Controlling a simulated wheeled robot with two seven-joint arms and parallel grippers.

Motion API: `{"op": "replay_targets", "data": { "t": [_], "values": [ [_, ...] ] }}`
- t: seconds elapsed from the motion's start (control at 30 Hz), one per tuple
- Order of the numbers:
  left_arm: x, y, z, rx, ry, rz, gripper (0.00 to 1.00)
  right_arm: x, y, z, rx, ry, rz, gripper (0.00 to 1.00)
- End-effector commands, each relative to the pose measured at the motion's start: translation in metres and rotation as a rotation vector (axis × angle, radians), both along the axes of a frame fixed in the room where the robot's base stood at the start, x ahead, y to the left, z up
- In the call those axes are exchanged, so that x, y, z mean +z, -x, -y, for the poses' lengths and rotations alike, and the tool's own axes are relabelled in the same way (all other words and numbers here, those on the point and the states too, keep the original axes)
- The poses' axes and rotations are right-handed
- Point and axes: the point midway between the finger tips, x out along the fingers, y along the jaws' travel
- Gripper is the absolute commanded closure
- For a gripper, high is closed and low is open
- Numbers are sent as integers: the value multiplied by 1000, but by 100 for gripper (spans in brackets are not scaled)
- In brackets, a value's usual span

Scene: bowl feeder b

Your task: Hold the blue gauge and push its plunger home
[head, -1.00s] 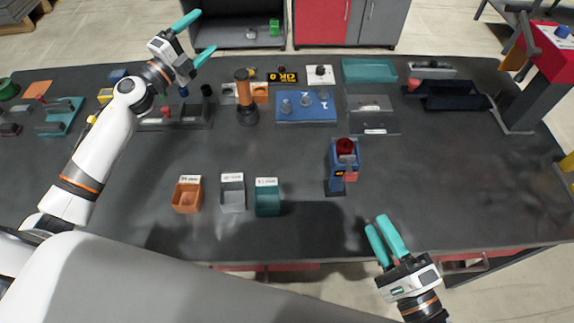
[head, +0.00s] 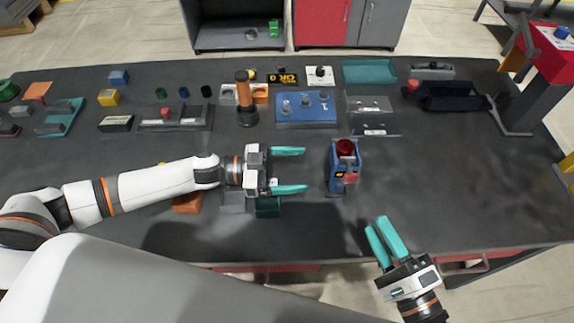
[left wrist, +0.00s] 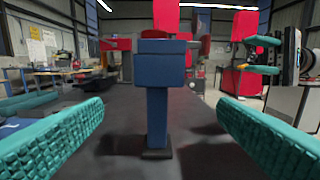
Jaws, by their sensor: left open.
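The blue gauge (head: 335,163) stands upright on the table in the head view, with a dark red round plunger top (head: 345,147) and a pinkish-red part on its front. In the left wrist view the gauge (left wrist: 157,110) is a blue block on a post with a dark foot, centred between my fingers. My left gripper (head: 305,170) is open and empty, just left of the gauge, fingers level and pointing at it, not touching. My right gripper (head: 374,224) is open and empty near the front edge, right of and nearer than the gauge.
Small bins, orange (head: 187,204) and teal (head: 268,208), lie partly under my left gripper and forearm. The table right of the gauge is clear.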

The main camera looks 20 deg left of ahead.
Motion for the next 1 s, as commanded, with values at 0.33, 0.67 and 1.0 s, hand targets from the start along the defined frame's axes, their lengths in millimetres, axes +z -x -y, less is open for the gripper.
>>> {"op": "replay_targets", "data": {
  "t": [0.33,0.67,1.0],
  "values": [
    [1,-20,63,-1,1,6,18,0,0,0,0,0,0,64],
    [1,-32,99,1,-1,6,18,0,0,0,0,0,0,64],
    [1,-33,102,1,-2,7,18,0,0,0,0,0,0,64]
  ]
}}
